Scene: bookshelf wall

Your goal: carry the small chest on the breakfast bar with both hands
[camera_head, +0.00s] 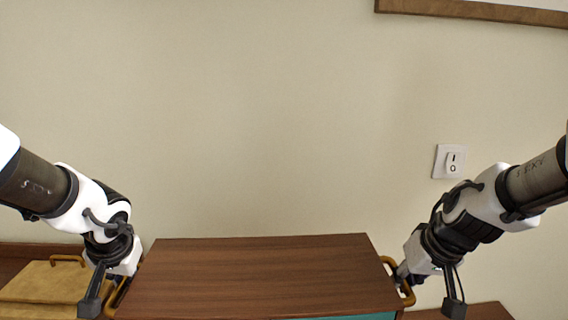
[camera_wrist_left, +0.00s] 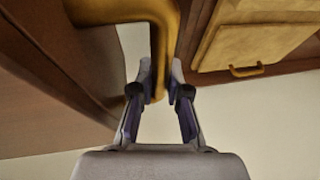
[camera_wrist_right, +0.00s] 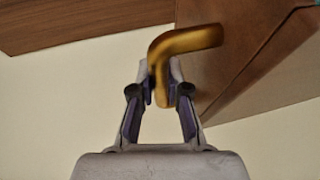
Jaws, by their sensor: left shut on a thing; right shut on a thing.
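The small chest (camera_head: 255,275) has a dark brown wooden top, a teal strip at its lower front edge and a golden handle on each side. In the head view its lower part is cut off by the frame's bottom edge. My left gripper (camera_head: 118,283) is at its left side and shut on the left handle (camera_wrist_left: 160,45), seen close in the left wrist view. My right gripper (camera_head: 402,280) is at its right side and shut on the right handle (camera_wrist_right: 185,42), seen close in the right wrist view. The breakfast bar cannot be made out for certain.
A yellowish box or panel with a small handle (camera_head: 45,283) lies at the lower left, on a brown surface. A beige wall (camera_head: 250,120) stands behind the chest. It carries a light switch (camera_head: 450,161) and a framed item (camera_head: 480,10).

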